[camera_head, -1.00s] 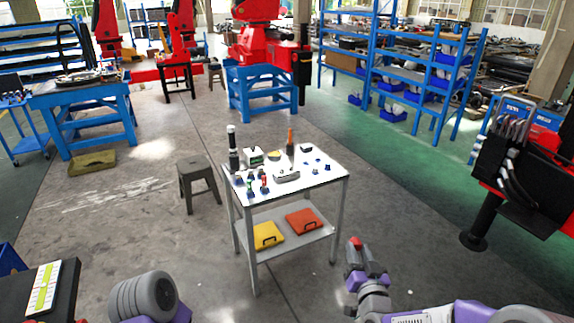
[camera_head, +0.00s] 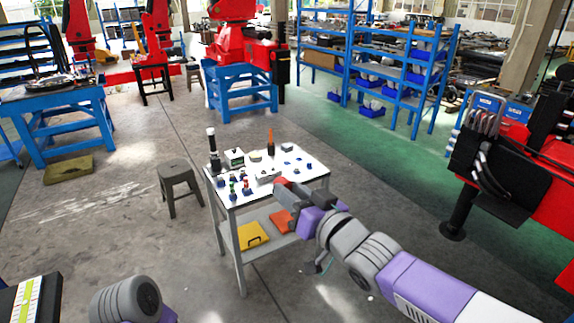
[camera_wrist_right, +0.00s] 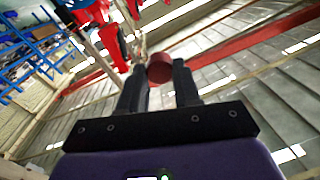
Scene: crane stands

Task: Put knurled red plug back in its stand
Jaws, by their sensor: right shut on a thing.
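The red plug (camera_wrist_right: 159,68) is held between the two dark fingers of my right gripper (camera_wrist_right: 160,85) in the right wrist view. In the head view my right gripper (camera_head: 291,187) is over the front right part of the small white table, and a bit of the red plug (camera_head: 280,181) shows at its tip. The white table (camera_head: 312,174) carries several small blue items and small coloured plugs. Which of them is the plug's stand I cannot tell. My left gripper does not show; only part of my left arm is at the lower left of the head view.
A yellow case (camera_head: 252,236) lies on the lower shelf. A grey stool (camera_head: 180,180) stands left of the table.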

